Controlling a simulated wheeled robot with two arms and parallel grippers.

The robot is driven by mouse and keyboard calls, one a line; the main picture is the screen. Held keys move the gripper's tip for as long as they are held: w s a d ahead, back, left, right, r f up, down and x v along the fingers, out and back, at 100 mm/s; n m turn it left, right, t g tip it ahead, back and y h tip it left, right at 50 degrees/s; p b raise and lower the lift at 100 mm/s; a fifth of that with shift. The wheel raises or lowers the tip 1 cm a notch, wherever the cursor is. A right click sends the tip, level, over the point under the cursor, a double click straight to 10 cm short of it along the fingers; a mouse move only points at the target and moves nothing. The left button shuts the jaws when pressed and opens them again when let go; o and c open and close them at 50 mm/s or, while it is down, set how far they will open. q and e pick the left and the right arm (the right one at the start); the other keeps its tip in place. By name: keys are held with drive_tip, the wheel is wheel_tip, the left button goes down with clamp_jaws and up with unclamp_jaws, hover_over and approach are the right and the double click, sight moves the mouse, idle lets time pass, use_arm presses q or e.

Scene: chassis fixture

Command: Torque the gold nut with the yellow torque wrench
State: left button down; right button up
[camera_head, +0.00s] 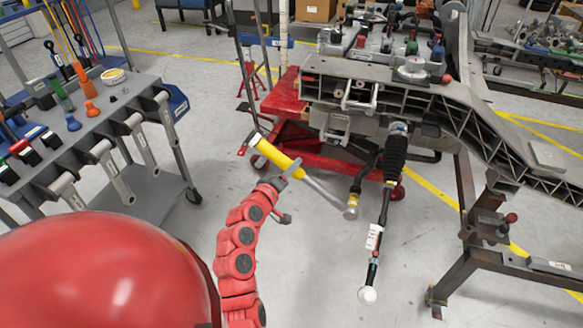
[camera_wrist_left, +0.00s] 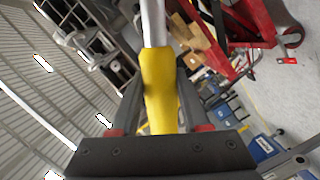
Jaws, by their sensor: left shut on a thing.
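My left gripper (camera_head: 292,171) is shut on the yellow handle of the torque wrench (camera_head: 272,155). The wrench is held in the air in front of the chassis, its silver shaft sloping down to the right and its head at the lower right end. In the left wrist view the yellow handle (camera_wrist_left: 160,88) lies between the two fingers of the left gripper (camera_wrist_left: 160,105), with the shaft running up out of the picture. My right gripper is not in view.
A black strut (camera_head: 395,160) hangs from the chassis, right of the wrench head. A red lift cart (camera_head: 285,100) stands under the chassis. A grey tool cart (camera_head: 140,85) with several tools stands at the left. The floor between the carts is clear.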

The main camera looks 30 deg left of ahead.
use_arm(q)
drive_tip(key=shift+s+r, duration=0.25)
drive_tip(key=shift+s, duration=0.2)
drive_tip(key=s, duration=0.1)
drive_tip(key=s+d+b, duration=0.1)
drive_tip(key=s, duration=0.2)
drive_tip(key=shift+s+d, duration=0.25)
drive_tip(key=shift+s, duration=0.1)
idle(0.5)
